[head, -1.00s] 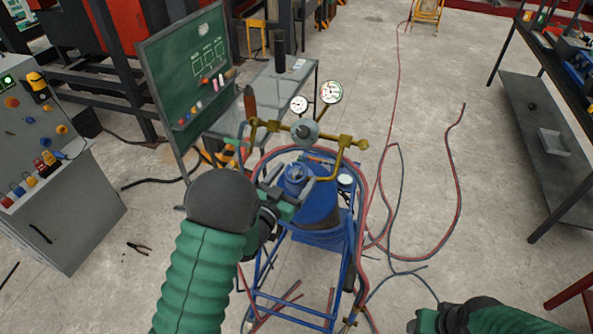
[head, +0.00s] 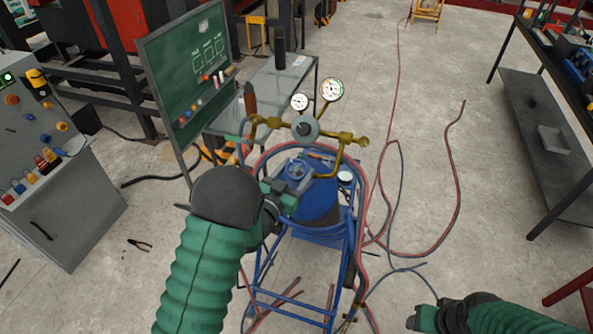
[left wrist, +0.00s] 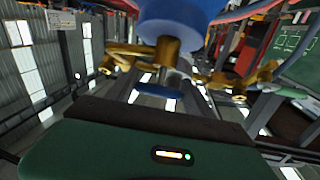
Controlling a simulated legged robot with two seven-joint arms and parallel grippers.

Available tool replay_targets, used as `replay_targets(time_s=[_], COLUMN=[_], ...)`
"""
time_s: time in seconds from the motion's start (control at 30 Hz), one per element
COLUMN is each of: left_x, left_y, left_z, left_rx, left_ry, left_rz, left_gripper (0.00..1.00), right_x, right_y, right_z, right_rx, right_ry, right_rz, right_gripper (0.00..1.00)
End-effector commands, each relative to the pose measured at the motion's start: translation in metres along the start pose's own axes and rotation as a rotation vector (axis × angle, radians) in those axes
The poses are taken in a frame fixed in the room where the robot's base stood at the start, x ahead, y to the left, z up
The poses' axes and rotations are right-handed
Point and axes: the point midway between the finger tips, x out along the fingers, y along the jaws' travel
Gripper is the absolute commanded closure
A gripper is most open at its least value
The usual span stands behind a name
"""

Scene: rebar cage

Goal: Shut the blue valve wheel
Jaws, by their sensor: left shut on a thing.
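The blue valve wheel (head: 297,169) sits on top of the blue gas cylinder (head: 318,207), just below the brass fittings. My left gripper (head: 291,185) reaches in from the left and is shut on the wheel; the gripper hides its near side. In the left wrist view, a large blurred blue part (left wrist: 180,12) fills the top middle, with a brass stem under it. My right gripper (head: 424,319) is low at the right, far from the valve, and its finger opening cannot be made out.
Brass pipework with two gauges (head: 331,90) stands right behind the wheel. Red and blue hoses (head: 455,200) hang around the blue cart frame (head: 345,255) and trail over the floor. A control cabinet (head: 40,190) is left and a dark workbench (head: 545,130) right.

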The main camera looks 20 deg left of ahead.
Motion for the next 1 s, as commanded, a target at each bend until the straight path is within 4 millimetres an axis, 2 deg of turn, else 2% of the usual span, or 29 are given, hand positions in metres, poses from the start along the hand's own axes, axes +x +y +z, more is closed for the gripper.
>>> replay_targets(time_s=[0.37, 0.63, 1.0], left_x=[0.0, 0.0, 0.001], left_y=[-0.003, -0.004, -0.004], left_z=[0.001, 0.001, -0.001], left_rx=[0.063, 0.167, 0.301], left_ry=[0.002, 0.002, 0.002], left_rz=[0.112, 0.306, 0.569], left_gripper=[0.8, 0.8, 0.8], right_x=[0.011, 0.021, 0.022], right_y=[0.0, 0.0, 0.0], right_z=[0.003, 0.005, 0.005], right_rx=[0.0, 0.0, 0.0], right_ry=[0.0, 0.0, 0.0], right_rz=[0.0, 0.0, 0.0], right_gripper=[0.45, 0.45, 0.45])
